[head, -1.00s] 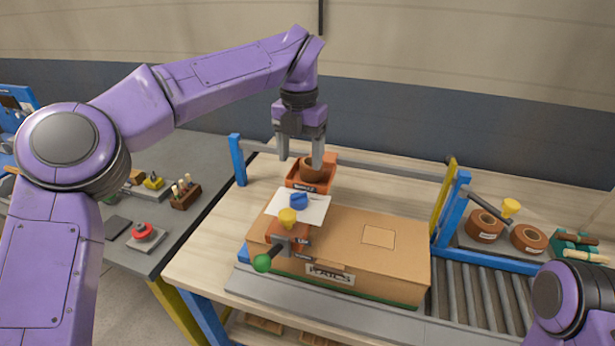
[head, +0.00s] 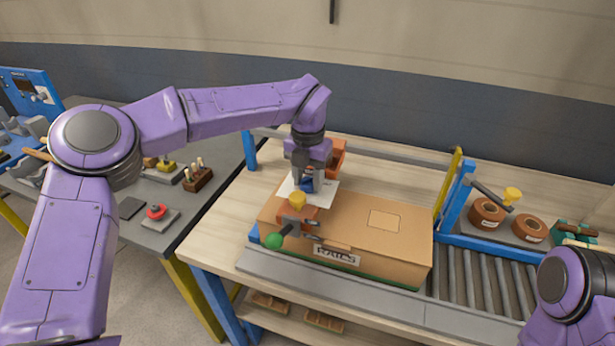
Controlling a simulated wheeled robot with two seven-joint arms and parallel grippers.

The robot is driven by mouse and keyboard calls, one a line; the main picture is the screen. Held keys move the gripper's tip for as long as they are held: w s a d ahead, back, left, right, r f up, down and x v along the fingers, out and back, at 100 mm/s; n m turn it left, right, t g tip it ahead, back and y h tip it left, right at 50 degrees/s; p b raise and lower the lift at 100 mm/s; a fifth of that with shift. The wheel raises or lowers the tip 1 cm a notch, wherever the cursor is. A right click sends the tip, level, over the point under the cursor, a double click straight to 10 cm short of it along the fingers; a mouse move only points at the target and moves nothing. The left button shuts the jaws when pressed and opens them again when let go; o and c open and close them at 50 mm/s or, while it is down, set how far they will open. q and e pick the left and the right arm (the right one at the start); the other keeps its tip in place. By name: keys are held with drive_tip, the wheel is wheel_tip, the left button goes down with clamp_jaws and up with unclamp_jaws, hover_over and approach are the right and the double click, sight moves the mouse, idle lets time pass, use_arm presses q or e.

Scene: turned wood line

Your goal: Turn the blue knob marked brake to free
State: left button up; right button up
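The blue knob (head: 307,185) sits on a white plate (head: 328,196) behind the cardboard box. My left gripper (head: 307,186) points down over the knob, with its fingers at the knob and partly covering it. Whether the fingers touch or grip it is too small to tell. The brake marking is not readable. My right arm (head: 562,290) shows at the lower right, but its gripper is out of view.
A cardboard box (head: 400,232) lies in front of the plate, with an orange block, a yellow knob (head: 297,199) and a green-balled lever (head: 274,241) close by. An orange bin (head: 338,158) stands behind my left gripper. Rollers (head: 480,290) run at the right.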

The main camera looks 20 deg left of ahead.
use_arm(q)
drive_tip(key=c, duration=0.3)
drive_tip(key=shift+w+f, duration=0.1)
drive_tip(key=n+b, duration=0.2)
drive_tip(key=shift+f+n, duration=0.15)
drive_tip(key=shift+n, duration=0.25)
drive_tip(key=n+b, duration=0.9)
drive_tip(key=n, duration=0.1)
drive_tip(key=shift+n+b, duration=0.35)
drive_tip(key=shift+n, duration=0.05)
drive_tip(key=shift+n+b, duration=1.65)
drive_tip(key=shift+n, duration=0.45)
